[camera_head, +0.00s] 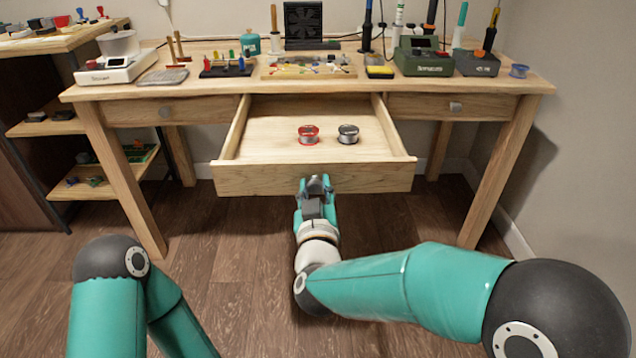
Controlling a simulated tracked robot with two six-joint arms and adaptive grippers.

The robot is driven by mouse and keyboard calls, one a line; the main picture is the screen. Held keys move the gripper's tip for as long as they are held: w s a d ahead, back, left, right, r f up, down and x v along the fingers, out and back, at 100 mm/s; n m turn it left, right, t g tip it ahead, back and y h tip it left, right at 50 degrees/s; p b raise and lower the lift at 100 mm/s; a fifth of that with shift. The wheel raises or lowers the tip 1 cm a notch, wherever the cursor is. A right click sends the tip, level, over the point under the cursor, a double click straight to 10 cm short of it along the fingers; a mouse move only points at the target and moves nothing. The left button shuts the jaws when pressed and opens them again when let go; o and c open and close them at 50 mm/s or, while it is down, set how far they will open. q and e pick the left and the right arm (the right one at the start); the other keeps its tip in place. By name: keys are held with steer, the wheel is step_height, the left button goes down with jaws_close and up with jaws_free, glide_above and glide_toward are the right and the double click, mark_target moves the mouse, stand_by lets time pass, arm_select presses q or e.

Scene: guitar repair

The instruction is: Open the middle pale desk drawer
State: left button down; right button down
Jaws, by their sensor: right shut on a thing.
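The middle pale desk drawer (250,180) is pulled well out from under the desk top. Inside it lie a red-rimmed spool (308,135) and a dark-topped spool (348,134) on the bare drawer floor. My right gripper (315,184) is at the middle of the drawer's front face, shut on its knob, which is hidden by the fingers. The left arm shows at the lower left, bent, but its gripper is out of the picture.
The pale desk (520,84) has closed side drawers on the left (190,110) and right (425,106). Tools and soldering stations crowd the desk top. A shelf unit (35,128) stands at the left. The floor (235,270) before the desk is clear.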

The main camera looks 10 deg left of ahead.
steer(key=shift+s, duration=0.25)
steer(key=c, duration=0.8)
jaws_free()
steer(key=shift+o, duration=0.2)
steer(key=s+d, duration=0.1)
steer(key=s, duration=1.1)
steer(key=shift+d, duration=0.35)
steer(key=shift+f, duration=0.1)
steer(key=shift+w, duration=0.1)
